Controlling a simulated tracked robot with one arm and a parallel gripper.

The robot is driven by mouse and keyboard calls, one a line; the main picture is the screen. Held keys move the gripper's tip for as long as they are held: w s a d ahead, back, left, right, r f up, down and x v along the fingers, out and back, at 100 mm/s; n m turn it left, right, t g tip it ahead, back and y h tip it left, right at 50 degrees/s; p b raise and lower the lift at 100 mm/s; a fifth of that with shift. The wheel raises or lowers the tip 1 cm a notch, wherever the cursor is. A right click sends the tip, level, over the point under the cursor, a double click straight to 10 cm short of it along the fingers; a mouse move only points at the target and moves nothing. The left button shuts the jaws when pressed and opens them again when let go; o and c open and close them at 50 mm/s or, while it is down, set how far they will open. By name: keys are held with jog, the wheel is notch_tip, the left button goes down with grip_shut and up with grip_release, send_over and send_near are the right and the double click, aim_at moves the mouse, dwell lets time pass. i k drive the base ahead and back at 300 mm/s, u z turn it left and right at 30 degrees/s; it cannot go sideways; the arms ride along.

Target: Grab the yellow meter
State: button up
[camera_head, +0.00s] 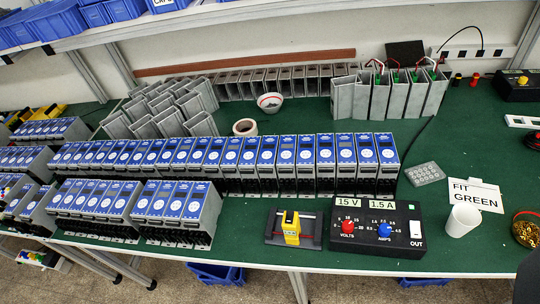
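The yellow meter (291,228) stands upright near the front edge of the green table, right of the middle of the view. It is a small yellow block with a paler top, resting on or in a dark flat holder (312,236). Thin red rods or leads show beside it. My gripper cannot be made out in this view, so its place relative to the meter does not show.
Just right of the meter is a black power supply box (380,229) with red and blue knobs. Rows of blue-faced units (285,152) stand behind and left. A white cup (462,219) stands at right. Blue bins (55,20) line a shelf above. A dark shape fills the bottom right corner.

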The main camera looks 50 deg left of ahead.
aim_at(291, 232)
jog(key=u, duration=0.25)
jog(key=k, duration=1.1)
jog(key=u, duration=0.45)
jog(key=k, duration=0.65)
jog(key=u, duration=0.2)
jog(key=i, duration=1.7)
jog(key=z, duration=0.8)
